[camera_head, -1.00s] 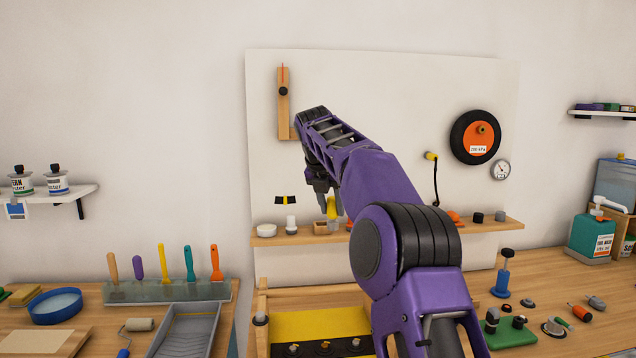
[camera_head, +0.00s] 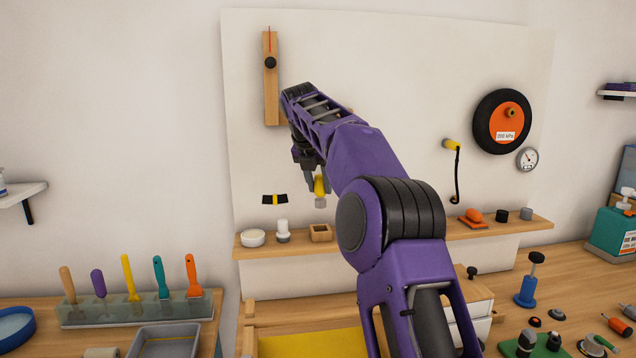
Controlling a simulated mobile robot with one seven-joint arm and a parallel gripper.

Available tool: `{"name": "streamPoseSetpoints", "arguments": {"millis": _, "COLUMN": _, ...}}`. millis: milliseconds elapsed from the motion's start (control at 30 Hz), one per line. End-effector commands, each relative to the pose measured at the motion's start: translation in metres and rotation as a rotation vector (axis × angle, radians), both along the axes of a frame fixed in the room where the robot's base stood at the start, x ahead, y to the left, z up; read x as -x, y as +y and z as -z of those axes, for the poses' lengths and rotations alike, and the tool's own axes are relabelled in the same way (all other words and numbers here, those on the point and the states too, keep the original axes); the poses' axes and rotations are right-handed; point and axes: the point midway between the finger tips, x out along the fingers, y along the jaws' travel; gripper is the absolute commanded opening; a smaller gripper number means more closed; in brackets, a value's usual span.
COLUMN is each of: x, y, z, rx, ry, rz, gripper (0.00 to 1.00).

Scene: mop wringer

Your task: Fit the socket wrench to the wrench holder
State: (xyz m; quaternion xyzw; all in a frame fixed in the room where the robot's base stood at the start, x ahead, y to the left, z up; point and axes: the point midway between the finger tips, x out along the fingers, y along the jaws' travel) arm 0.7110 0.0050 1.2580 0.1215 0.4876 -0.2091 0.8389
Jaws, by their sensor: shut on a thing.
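My gripper (camera_head: 314,182) hangs fingers-down in front of the wall board. It is shut on a yellow piece with a grey lower end, which looks like the socket wrench (camera_head: 320,187). The wrench is upright and held clear above the shelf. In the picture it is right above a small wooden block with a dark opening (camera_head: 320,233), possibly the wrench holder; I cannot tell their distance in depth. The far finger is partly hidden by the wrench and my arm.
A wheel (camera_head: 502,122) and a crank (camera_head: 455,170) are on the board at right. My arm hides the shelf's middle.

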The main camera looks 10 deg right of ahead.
Motion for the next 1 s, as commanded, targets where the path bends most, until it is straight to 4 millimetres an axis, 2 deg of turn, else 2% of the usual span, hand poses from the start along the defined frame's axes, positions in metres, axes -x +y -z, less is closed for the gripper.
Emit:
{"name": "streamPoseSetpoints", "arguments": {"millis": 300, "x": 0.002, "y": 0.000, "z": -0.001, "rx": -0.001, "ry": 0.002, "rz": -0.039, "gripper": 0.00}}
{"name": "streamPoseSetpoints", "arguments": {"millis": 800, "x": 0.002, "y": 0.000, "z": 0.048, "rx": 0.000, "ry": 0.002, "rz": -0.036, "gripper": 0.00}}
{"name": "streamPoseSetpoints", "arguments": {"millis": 1000, "x": 0.001, "y": 0.000, "z": 0.044, "rx": -0.001, "ry": 0.001, "rz": -0.036, "gripper": 0.00}}
